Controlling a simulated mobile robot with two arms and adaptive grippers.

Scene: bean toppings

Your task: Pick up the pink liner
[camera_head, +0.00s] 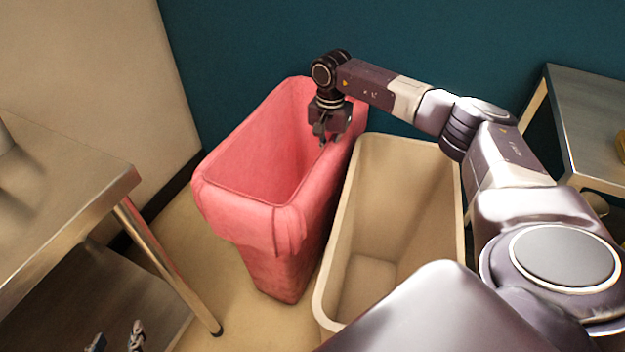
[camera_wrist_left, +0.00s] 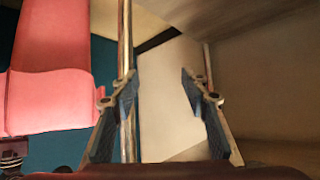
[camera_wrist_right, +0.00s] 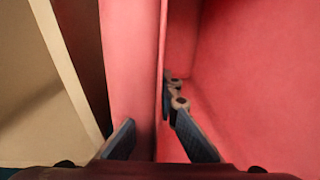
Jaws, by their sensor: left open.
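The pink liner (camera_head: 255,228) lines a tall bin, its edge folded over the rim. My right gripper (camera_head: 327,138) is at the liner's far right rim. In the right wrist view, the liner's edge (camera_wrist_right: 135,70) stands between my right gripper's (camera_wrist_right: 155,110) fingers; one is partly hidden by the liner. Whether they are clamped on it is unclear. My left gripper (camera_head: 117,341) shows only its fingertips at the bottom left, apart from the liner. In the left wrist view, my left gripper (camera_wrist_left: 158,85) is open and empty; the liner (camera_wrist_left: 50,95) is at the left.
An open beige bin (camera_head: 350,230) stands close to the right of the pink-lined one. A metal table (camera_head: 70,205) with a lower shelf is on the left. Another metal table (camera_head: 590,120) is at the back right. A teal wall (camera_head: 250,50) is behind the bins.

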